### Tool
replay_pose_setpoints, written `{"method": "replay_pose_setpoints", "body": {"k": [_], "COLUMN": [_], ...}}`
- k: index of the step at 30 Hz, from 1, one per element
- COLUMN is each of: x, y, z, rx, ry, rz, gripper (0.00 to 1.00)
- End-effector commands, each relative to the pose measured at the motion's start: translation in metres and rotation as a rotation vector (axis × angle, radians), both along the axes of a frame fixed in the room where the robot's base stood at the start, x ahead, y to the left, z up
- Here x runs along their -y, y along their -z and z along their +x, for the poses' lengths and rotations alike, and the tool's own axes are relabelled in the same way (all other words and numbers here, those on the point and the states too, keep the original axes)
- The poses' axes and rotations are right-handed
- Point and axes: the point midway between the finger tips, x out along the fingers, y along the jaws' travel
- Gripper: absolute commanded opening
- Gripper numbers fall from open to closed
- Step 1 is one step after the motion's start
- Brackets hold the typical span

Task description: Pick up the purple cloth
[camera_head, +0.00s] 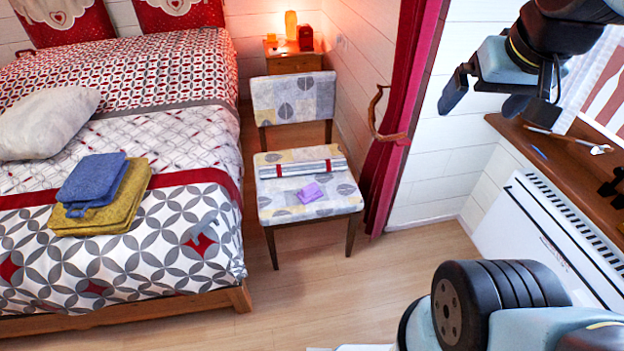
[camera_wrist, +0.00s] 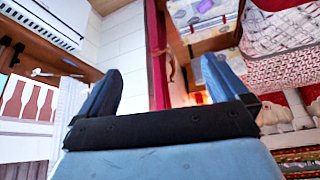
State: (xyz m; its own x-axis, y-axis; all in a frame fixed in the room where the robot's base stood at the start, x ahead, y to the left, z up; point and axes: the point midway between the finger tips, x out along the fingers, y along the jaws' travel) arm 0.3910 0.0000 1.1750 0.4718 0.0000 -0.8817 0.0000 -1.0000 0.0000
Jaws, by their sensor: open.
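The small purple cloth (camera_head: 311,193) lies folded on the seat of the patterned chair (camera_head: 277,215), in front of a rolled item with a red band. It also shows small in the wrist view (camera_wrist: 205,6), near the top, on the chair seat. My gripper (camera_head: 484,98) is at the upper right in the head view, raised near the window ledge and well apart from the chair. In the wrist view its two fingers (camera_wrist: 160,85) are spread, with nothing between them.
The rolled item (camera_head: 302,168) lies across the seat behind the cloth. The bed (camera_head: 180,260) stands left of the chair, with folded blue and yellow towels (camera_head: 100,195). A red curtain (camera_head: 385,180) hangs right of the chair. The floor (camera_head: 340,280) in front is clear.

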Motion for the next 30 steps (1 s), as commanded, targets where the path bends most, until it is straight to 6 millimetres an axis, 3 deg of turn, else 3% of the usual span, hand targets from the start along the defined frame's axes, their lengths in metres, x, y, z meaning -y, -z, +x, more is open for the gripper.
{"method": "replay_pose_setpoints", "body": {"k": [17,20,30], "x": [-0.001,-0.004,-0.023], "y": [-0.002,-0.004,-0.005], "z": [0.008,0.024,0.112], "rx": [-0.007,-0.023,-0.088], "ry": [-0.008,-0.024,-0.104], "rz": [-0.002,-0.006,-0.025], "gripper": [1.00,1.00,1.00]}}
